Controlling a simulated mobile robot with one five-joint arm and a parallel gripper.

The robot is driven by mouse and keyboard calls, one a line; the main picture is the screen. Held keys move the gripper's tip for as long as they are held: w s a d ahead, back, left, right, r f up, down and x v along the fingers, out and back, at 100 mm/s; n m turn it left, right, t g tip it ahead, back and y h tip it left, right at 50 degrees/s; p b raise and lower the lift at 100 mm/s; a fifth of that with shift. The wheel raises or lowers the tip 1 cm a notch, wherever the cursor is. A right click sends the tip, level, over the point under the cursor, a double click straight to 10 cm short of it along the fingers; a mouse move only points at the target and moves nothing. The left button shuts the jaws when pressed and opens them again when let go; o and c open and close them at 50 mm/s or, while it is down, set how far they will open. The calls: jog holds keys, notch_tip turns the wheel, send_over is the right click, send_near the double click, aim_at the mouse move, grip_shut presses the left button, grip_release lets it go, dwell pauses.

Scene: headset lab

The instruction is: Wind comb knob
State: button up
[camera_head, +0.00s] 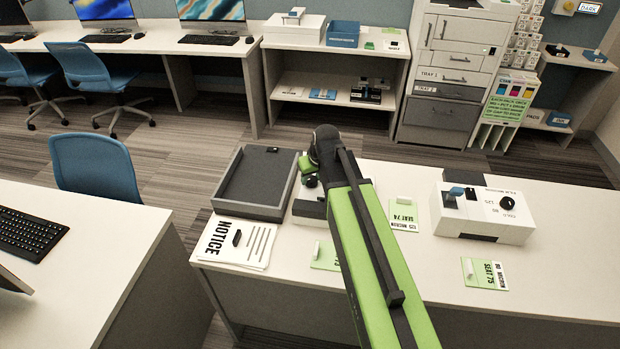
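My green arm reaches from the bottom edge to a pale machine (308,208) on the near counter and hides much of it. My gripper (308,178) is small and dark with green parts, at the machine's far left part. The gap between its fingers cannot be made out. I cannot make out a comb knob there; it may be hidden by my gripper or arm. A second white machine (482,212) to the right has a black round knob (507,203) and a blue lever (455,192). My gripper is well away from it.
A dark grey tray (228,200) stands just left of my gripper. Green seat cards (403,215) lie on the counter. The counter's right end is clear.

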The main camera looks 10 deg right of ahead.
grip_shut()
jog(key=shift+n, duration=0.3)
jog(key=n+y, duration=0.1)
jog(key=n, duration=0.3)
jog(key=shift+w+d+g+y, duration=0.15)
jog(key=shift+d+g+y, duration=0.05)
jog(key=shift+g+y, duration=0.2)
jog(key=n+g, duration=0.1)
jog(key=n, duration=0.2)
jog(key=n+y, duration=0.1)
jog(key=n, duration=0.2)
jog(key=shift+w+d+g, duration=0.1)
jog(key=shift+d+g, duration=0.05)
jog(key=shift+g, duration=0.25)
jog(key=shift+n, duration=0.3)
